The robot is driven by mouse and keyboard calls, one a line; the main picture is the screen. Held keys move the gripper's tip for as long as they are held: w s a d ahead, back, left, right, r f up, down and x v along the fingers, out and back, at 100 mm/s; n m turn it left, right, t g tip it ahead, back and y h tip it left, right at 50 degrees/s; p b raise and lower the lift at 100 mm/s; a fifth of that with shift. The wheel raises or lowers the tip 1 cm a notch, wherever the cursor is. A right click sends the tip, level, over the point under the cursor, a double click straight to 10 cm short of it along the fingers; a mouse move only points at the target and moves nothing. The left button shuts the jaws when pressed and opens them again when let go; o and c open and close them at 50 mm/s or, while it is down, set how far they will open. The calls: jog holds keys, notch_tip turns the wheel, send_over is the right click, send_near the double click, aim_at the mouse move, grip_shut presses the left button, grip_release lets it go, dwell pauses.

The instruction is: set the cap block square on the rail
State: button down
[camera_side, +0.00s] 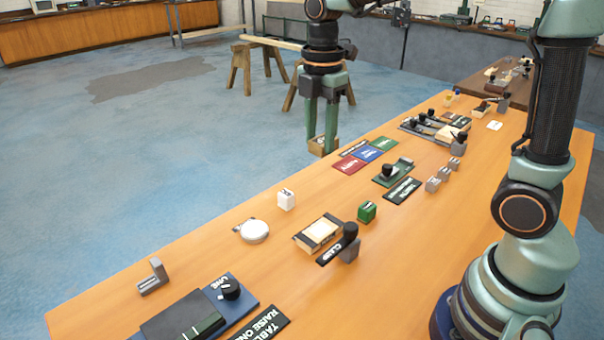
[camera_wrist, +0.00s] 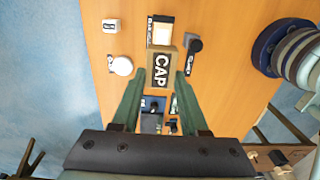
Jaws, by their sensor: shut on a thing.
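My gripper (camera_side: 321,143) is shut on the cap block (camera_wrist: 161,69), a wooden block lettered CAP on its dark face. In the side view, the cap block shows small between my fingertips, in line with the table's far edge. Its height above the table is hard to judge. A pale wooden piece on a dark base (camera_side: 319,232) lies mid-table, and it also shows just beyond the cap block in the wrist view (camera_wrist: 160,31). It may be the rail, but I cannot read its label.
A black-handled clamp (camera_side: 345,243) stands right beside the pale piece. A white cube (camera_side: 286,199), a round white item (camera_side: 254,231) and a green cube (camera_side: 367,211) are near. Coloured cards (camera_side: 367,154) lie farther back. Bare tabletop (camera_side: 215,265) shows at left.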

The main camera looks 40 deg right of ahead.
jog(key=shift+s+a+f, duration=0.2)
jog(key=shift+s+f, duration=0.05)
jog(key=shift+f, duration=0.05)
notch_tip(320, 180, down, 19)
jog(key=shift+f, duration=0.2)
jog(key=shift+c, duration=2.1)
grip_release()
jog(key=shift+f, duration=0.1)
